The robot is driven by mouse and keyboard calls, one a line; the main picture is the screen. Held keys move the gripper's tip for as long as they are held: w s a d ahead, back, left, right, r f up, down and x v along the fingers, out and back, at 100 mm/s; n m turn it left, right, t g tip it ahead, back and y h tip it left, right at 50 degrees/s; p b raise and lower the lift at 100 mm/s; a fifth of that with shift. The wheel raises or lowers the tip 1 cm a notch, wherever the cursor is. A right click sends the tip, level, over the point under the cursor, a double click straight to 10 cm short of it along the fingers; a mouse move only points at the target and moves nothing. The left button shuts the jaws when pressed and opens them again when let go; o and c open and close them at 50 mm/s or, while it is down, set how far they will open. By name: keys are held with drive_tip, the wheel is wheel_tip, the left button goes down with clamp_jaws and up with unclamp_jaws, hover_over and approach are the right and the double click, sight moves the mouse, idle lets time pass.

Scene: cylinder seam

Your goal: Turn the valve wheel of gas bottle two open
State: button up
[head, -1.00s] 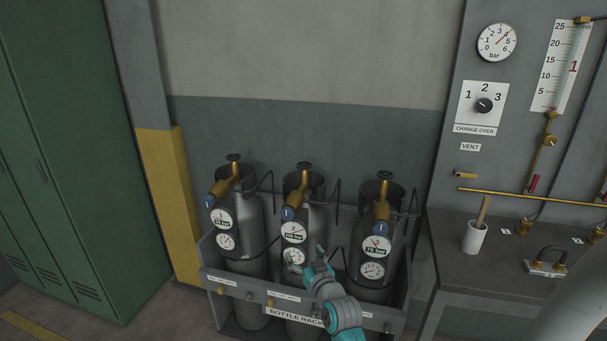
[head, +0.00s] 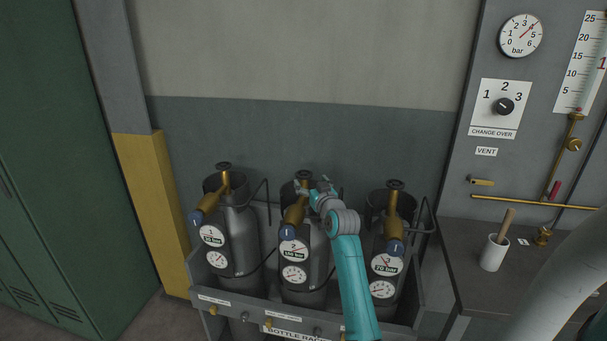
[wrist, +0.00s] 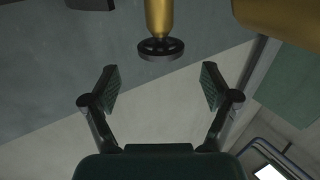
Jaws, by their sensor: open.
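Gas bottle two (head: 305,262) is the grey middle bottle in the rack, with a brass valve and gauges on its front. Its small dark valve wheel (head: 304,174) sits on top of the brass stem. In the wrist view the spoked wheel (wrist: 160,48) hangs at the end of the stem, near the top centre. My gripper (head: 319,187) is beside the top of bottle two, just right of the valve. In the wrist view my gripper (wrist: 157,82) is open, its fingers spread wider than the wheel. The wheel lies beyond the fingertips, apart from both, roughly centred between them.
Bottles one (head: 231,240) and three (head: 390,235) stand on either side, each with its own brass valve. Wire hoops rise around the bottle tops. The rack's front rail (head: 235,304) crosses below. A bench with a white cup (head: 493,253) is at the right.

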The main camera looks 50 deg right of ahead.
sight(304, 173)
drive_tip(key=x, duration=0.6)
drive_tip(key=shift+w+d, duration=0.15)
drive_tip(key=shift+w, duration=0.15)
drive_tip(key=shift+c, duration=0.3)
drive_tip(key=c, duration=1.1)
